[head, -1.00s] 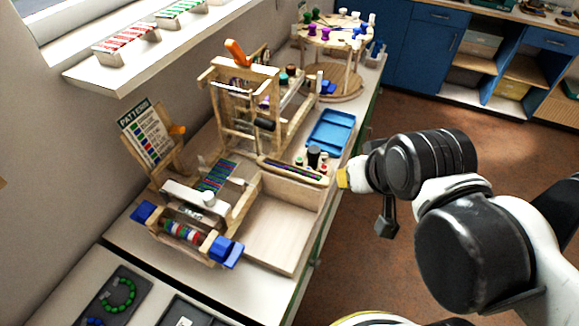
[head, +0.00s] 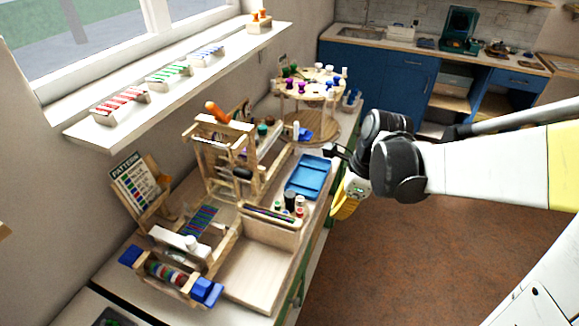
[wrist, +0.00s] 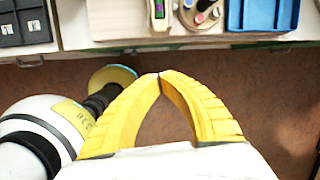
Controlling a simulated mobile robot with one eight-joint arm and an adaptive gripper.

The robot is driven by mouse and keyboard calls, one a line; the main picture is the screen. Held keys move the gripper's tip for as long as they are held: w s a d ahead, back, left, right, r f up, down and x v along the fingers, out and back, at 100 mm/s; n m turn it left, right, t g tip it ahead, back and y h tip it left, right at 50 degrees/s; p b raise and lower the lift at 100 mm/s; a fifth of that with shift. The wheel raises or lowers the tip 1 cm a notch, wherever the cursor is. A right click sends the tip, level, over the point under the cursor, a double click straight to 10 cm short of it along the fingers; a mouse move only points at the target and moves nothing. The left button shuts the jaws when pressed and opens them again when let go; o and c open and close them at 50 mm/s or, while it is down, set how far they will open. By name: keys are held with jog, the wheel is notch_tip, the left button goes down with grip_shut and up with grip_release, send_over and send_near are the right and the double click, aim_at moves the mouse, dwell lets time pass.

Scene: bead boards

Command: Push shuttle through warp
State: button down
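The wooden loom has a tall upright frame (head: 224,165) and a narrow band of coloured warp threads (head: 201,222) running to its near end. A slim shuttle-like bar with a dark, multicoloured strip (head: 268,215) lies along the top edge of an open wooden box, right of the warp. What looks like its end (wrist: 160,12) shows at the top of the wrist view. My gripper (wrist: 160,76) has yellow fingers whose tips meet, with nothing seen between them. In the head view my gripper (head: 343,203) hangs off the bench's right edge, apart from the bar.
A blue tray (head: 308,177) and small spools (head: 294,203) stand on the bench nearest my gripper. The open wooden box (head: 255,272) is in front. A round peg stand (head: 312,105) is behind. A pattern card (head: 130,182) leans at left. Floor right of the bench is clear.

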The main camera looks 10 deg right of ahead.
jog(key=w+a+f+b, duration=0.2)
jog(key=f, duration=0.3)
jog(key=w+a+f+m+b, duration=0.1)
jog(key=a+f+b, duration=0.1)
jog(key=f, duration=0.3)
jog(key=shift+w+a+b, duration=0.3)
jog(key=shift+w+a, duration=0.1)
jog(key=shift+a, duration=0.15)
jog(key=shift+f, duration=0.1)
